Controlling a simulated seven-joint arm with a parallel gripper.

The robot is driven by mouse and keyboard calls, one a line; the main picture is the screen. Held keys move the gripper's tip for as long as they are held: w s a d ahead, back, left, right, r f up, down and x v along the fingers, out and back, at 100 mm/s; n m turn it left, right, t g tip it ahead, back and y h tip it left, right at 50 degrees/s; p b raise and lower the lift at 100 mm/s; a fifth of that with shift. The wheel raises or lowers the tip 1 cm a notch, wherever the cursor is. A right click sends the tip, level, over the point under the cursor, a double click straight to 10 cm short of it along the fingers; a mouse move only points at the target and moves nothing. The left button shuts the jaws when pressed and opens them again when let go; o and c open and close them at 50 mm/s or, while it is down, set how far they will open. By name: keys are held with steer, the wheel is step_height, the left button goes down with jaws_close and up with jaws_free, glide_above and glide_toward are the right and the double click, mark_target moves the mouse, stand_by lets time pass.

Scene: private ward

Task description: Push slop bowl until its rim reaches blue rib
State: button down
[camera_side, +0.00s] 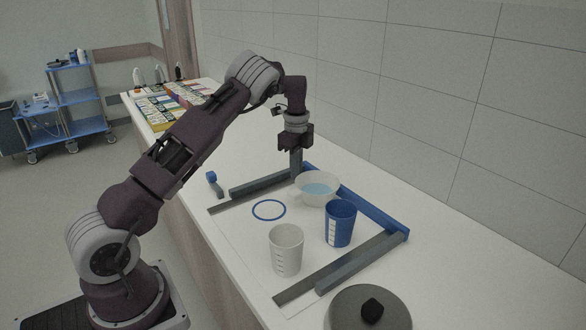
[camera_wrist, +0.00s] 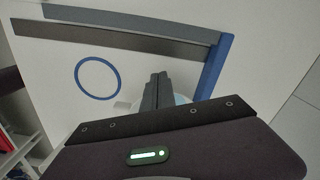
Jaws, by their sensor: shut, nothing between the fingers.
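The slop bowl (camera_side: 304,195) is white and translucent, with pale blue liquid in it. It stands upright on the counter beside the blue rib (camera_side: 374,210), on the rib's near side. Any gap between rim and rib is too small to tell. In the wrist view the bowl (camera_wrist: 182,99) is mostly hidden by my fingers and the blue rib (camera_wrist: 215,69) runs to its right. My gripper (camera_side: 296,173) is shut and empty, pointing down at the bowl's far-left side. Its fingertips (camera_wrist: 160,76) overlap the bowl in view; contact cannot be told.
A blue ring (camera_side: 269,210) lies flat left of the bowl. A blue cup (camera_side: 340,223) and a white cup (camera_side: 286,250) stand nearer. Dark grey rails (camera_side: 340,268) flank the area. A grey round lid (camera_side: 345,312) sits at the front. The tiled wall (camera_side: 440,110) rises behind.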

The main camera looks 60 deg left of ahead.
steer(key=shift+w+d, duration=0.35)
steer(key=shift+d, duration=0.4)
